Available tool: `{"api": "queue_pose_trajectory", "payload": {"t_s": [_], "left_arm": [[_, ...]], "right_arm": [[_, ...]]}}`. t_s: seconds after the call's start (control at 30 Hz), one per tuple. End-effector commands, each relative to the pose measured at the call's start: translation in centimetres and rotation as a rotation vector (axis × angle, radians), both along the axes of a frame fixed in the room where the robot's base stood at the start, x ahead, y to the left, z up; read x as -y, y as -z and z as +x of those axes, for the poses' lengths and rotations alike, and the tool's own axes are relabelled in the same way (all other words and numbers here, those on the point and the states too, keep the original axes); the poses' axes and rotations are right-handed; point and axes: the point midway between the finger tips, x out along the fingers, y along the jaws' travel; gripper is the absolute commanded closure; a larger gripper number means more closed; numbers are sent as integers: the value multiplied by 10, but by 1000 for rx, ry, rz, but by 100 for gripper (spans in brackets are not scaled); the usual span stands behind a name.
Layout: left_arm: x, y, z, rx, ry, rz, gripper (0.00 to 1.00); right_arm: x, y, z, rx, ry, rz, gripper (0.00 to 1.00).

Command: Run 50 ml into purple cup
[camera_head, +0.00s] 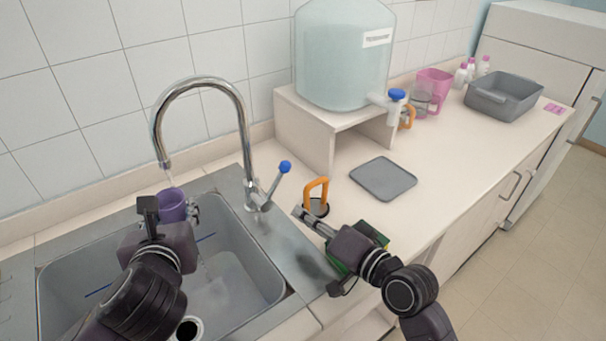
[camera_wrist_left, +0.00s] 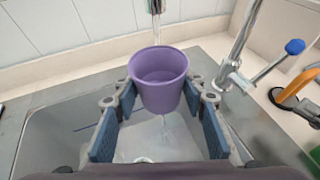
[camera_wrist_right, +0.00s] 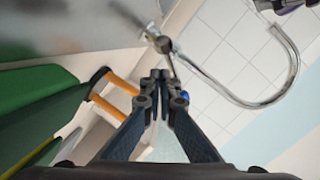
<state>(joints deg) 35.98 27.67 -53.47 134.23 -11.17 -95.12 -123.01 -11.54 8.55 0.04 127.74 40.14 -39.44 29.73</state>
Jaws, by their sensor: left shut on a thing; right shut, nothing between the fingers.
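The purple cup (camera_head: 173,205) is held upright over the sink, below the spout of the chrome faucet (camera_head: 246,150). My left gripper (camera_head: 170,213) is shut on it, with a finger on each side in the left wrist view (camera_wrist_left: 160,92). A thin clear stream shows below the spout, at the cup's mouth. The water level inside the cup cannot be told. The faucet's lever has a blue knob (camera_head: 285,166) and tilts up to the right. My right gripper (camera_head: 302,212) is shut and empty, below and right of that knob; its closed fingers show in the right wrist view (camera_wrist_right: 161,82).
The grey sink (camera_head: 225,255) lies under the cup. An orange-handled tool (camera_head: 317,192) and a green object (camera_head: 372,234) are close to my right gripper. A water tank (camera_head: 343,60) stands on a shelf, with a grey mat (camera_head: 383,178) and open counter at right.

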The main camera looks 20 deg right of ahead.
Motion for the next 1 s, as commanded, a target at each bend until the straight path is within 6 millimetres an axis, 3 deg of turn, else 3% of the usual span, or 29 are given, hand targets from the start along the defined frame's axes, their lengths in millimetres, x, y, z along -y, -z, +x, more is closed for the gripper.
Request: {"api": "queue_pose_trajectory", "payload": {"t_s": [0.27,0.6,0.83,1.0], "left_arm": [[0,0,0,1,0,0,76],[0,0,0,1,0,0,76],[0,0,0,1,0,0,76],[0,0,0,1,0,0,76]], "right_arm": [[33,4,13,-128,-55,326,100],[69,-17,7,-269,-125,844,100],[80,-30,-2,-302,-170,1038,100],[75,-34,5,-303,-180,1065,100]]}}
